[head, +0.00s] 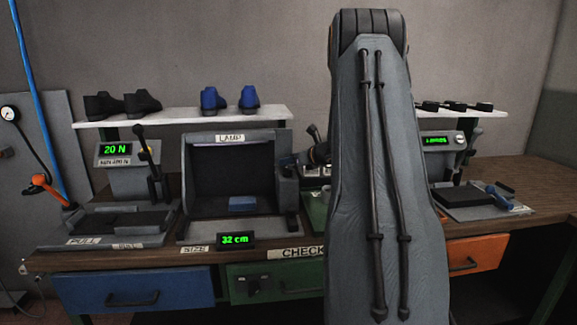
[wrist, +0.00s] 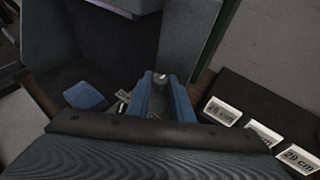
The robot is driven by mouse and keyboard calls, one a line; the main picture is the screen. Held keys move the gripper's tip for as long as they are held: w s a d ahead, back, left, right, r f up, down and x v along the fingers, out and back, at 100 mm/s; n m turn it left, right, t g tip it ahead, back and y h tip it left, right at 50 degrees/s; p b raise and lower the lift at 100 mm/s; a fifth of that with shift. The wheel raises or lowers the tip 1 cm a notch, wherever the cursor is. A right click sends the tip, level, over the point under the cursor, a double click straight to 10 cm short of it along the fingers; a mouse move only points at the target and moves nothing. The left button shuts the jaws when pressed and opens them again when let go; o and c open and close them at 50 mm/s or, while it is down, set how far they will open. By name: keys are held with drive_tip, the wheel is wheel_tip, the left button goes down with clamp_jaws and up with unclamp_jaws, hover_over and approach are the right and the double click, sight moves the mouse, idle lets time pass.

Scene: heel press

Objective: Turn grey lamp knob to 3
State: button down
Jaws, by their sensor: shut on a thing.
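The lamp box (head: 236,139), a grey booth with a dark inside and a LAMP label, stands on the bench left of centre in the head view. In the wrist view its grey wall (wrist: 190,40) rises behind my gripper (wrist: 161,80). The two blue fingers are closed on a small grey knob (wrist: 160,77) beside that wall. Only a little of the knob shows between the fingertips; its pointer and number marks cannot be read. In the head view my large grey arm link covers the middle of the bench, and the knob cannot be made out.
A blue block (head: 242,203) lies inside the booth. A size display (head: 235,240) reads 32 cm in front. A pull tester (head: 127,150) showing 20 N stands left. A shelf (head: 180,117) with shoes runs above. A dark board (wrist: 250,105) with cm labels lies right in the wrist view.

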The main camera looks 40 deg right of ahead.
drive_tip(key=shift+w+a+r+m+g+h+b, duration=0.15)
drive_tip(key=shift+m+h+b, duration=0.85)
drive_tip(key=shift+b, duration=1.7)
drive_tip(key=shift+w+a+f+m+g+h+b, duration=0.15)
drive_tip(key=shift+m+h+b, duration=0.85)
drive_tip(key=shift+b, duration=1.65)
drive_tip(key=h+b, duration=0.1)
drive_tip(key=b, duration=0.1)
drive_tip(key=shift+a+r+b, duration=0.1)
drive_tip(key=shift+b, duration=0.2)
drive_tip(key=m+g+h+b, duration=0.1)
drive_tip(key=m+h+b, duration=0.1)
drive_tip(key=b, duration=0.6)
drive_tip(key=shift+w+a+b, duration=0.1)
drive_tip(key=shift+a+b, duration=0.1)
drive_tip(key=shift+b, duration=0.1)
drive_tip(key=m+g+h+b, duration=0.1)
drive_tip(key=m+b, duration=0.1)
drive_tip(key=b, duration=0.3)
drive_tip(key=shift+a+h, duration=0.1)
drive_tip(key=shift+h, duration=0.3)
drive_tip(key=c, duration=1.6)
unclamp_jaws()
drive_tip(key=shift+g, duration=0.3)
drive_tip(key=shift+o, duration=0.2)
drive_tip(key=shift+s+a, duration=0.1)
drive_tip(key=shift+s, duration=0.1)
